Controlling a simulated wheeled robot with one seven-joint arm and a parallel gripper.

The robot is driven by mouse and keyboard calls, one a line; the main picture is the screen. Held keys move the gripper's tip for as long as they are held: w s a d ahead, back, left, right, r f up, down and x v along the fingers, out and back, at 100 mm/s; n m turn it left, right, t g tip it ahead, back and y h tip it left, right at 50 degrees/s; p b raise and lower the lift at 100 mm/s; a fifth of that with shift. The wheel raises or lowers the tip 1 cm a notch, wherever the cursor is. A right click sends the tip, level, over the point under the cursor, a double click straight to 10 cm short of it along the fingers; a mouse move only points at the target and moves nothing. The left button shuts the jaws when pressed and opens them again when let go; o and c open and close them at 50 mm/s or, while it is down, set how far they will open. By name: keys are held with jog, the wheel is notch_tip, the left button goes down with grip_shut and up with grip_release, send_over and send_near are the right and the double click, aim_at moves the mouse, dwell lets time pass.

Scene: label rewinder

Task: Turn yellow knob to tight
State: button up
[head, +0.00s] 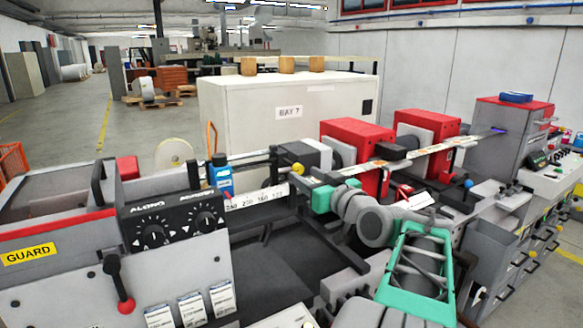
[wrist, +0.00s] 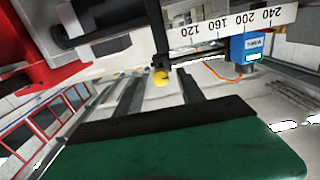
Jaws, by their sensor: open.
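The yellow knob (head: 298,168) is a small round knob at the end of a dark rod beside the scale rail, near the middle of the head view. In the wrist view the yellow knob (wrist: 161,77) shows near the centre, ahead of my fingers. My gripper (head: 304,185) is right by the knob in the head view, with its teal body just below and right of it. In the wrist view my gripper (wrist: 159,92) has its two dark fingers apart, with the knob seen between their tips. I cannot tell whether they touch it. No tight marking is readable.
A blue labelled block (head: 220,175) stands left of the knob by the white numbered scale (head: 262,197). Red-sided machine units (head: 357,138) stand to the right.

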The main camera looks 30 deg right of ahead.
aim_at(293, 164)
jog(key=w+p, duration=0.1)
jog(key=w, duration=0.1)
jog(key=w+p, duration=0.1)
jog(key=w, duration=0.3)
jog(key=shift+w+d+r+p, duration=0.15)
jog(key=shift+w+r+p, duration=0.1)
jog(key=shift+w+p, duration=0.15)
jog(key=shift+w+f, duration=0.1)
jog(key=shift+w, duration=0.4)
grip_shut()
